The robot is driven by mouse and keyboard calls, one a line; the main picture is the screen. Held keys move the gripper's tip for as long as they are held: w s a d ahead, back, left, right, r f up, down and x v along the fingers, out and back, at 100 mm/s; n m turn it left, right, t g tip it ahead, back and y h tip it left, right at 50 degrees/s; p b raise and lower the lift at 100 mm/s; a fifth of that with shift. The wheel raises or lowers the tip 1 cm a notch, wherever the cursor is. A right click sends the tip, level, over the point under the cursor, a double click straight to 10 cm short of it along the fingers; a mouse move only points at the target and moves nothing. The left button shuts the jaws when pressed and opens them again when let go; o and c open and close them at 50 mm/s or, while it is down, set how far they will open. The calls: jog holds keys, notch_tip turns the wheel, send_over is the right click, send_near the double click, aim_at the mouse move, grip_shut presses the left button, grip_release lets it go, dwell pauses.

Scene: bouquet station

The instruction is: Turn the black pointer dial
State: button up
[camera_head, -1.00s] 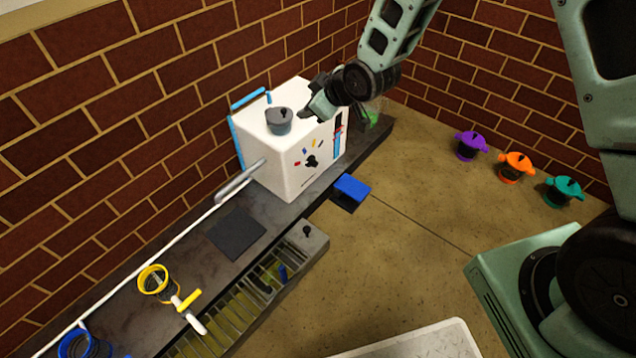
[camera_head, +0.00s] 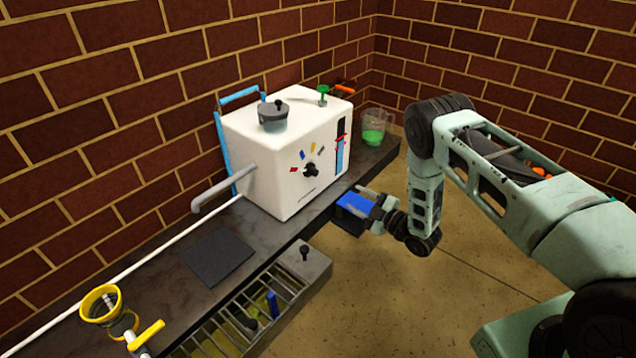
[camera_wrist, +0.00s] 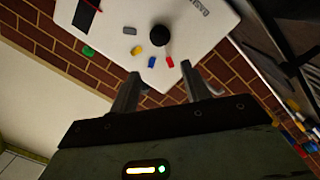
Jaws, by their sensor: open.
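The black pointer dial (camera_head: 311,170) sits on the front face of the white box machine (camera_head: 262,165), with several coloured marks above it. In the wrist view, the dial (camera_wrist: 160,34) is a dark round knob beyond the fingertips, with red, blue and yellow marks near it. My gripper (camera_head: 368,199) is in front of the machine, to the right of and below the dial in the head view. In the wrist view, my gripper (camera_wrist: 160,74) has its two fingers apart, with nothing between them. It is not touching the dial.
A beaker of green liquid (camera_head: 374,136) stands right of the machine. A grey lidded pot (camera_head: 273,116) and green valve (camera_head: 322,95) are on top. A slotted drawer (camera_head: 290,272) juts out below.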

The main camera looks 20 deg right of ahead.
aim_at(316, 174)
jog(key=b+x, duration=0.7)
jog(key=x, duration=0.8)
jog(key=shift+w+a+b, duration=0.1)
jog(key=shift+w+b, duration=0.1)
jog(key=shift+b, duration=0.15)
jog(key=shift+w+a+r, duration=0.1)
jog(key=shift+w+a, duration=0.2)
jog(key=shift+w, duration=0.2)
jog(key=c, duration=1)
